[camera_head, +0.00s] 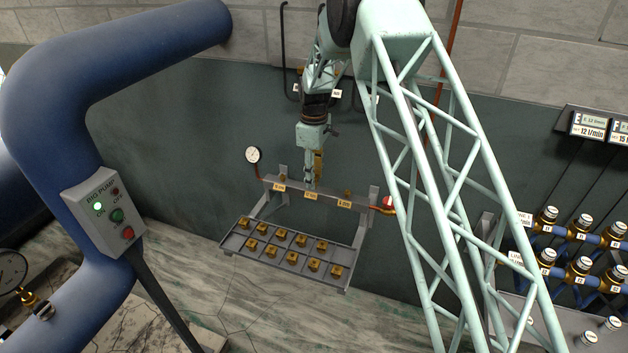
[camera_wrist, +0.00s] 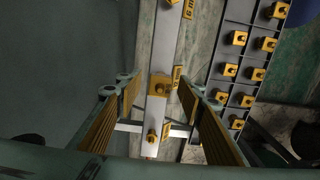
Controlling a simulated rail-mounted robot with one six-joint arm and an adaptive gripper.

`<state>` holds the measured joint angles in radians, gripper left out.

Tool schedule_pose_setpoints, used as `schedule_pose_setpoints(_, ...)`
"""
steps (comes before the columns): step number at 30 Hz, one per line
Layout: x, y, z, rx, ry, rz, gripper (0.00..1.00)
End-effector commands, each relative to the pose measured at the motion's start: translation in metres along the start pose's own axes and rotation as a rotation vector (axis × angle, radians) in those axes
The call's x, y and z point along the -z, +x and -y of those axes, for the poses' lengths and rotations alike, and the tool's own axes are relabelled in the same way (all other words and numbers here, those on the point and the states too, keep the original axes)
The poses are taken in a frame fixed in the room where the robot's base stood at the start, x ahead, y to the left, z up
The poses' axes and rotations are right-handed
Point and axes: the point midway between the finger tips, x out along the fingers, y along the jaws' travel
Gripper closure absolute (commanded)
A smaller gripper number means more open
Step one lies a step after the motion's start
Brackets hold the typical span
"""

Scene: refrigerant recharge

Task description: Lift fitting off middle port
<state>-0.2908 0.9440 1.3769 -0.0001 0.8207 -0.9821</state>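The middle port on the grey rail (camera_head: 330,198) carries a square brass fitting (camera_wrist: 160,85). In the head view my gripper hides most of it above the middle yellow label (camera_head: 310,195). My gripper (camera_head: 310,182) points down over the middle port. In the wrist view my gripper (camera_wrist: 160,82) is open, with one ribbed finger on each side of the rail. The fitting shows in the gap between the fingertips, with space on both sides. I cannot tell how far down the fingertips reach beside it.
A grey tray (camera_head: 236,240) with several brass fittings stands in front of the rail. The right port (camera_head: 347,194) and a red-ended valve (camera_head: 387,203) lie to the right. A gauge (camera_head: 253,155) is at left. A blue pipe (camera_head: 50,110) fills the far left.

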Motion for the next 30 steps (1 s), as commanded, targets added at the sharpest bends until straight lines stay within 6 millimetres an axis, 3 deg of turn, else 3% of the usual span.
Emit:
schedule_pose_setpoints(9,0.0,0.0,0.0,0.0,0.0,0.0,0.93)
schedule_pose_setpoints(20,0.0,-0.002,0.0,0.0,0.0,0.0,0.93)
schedule_pose_setpoints(30,0.0,-0.021,-0.001,-0.002,0.0,-0.001,0.93)
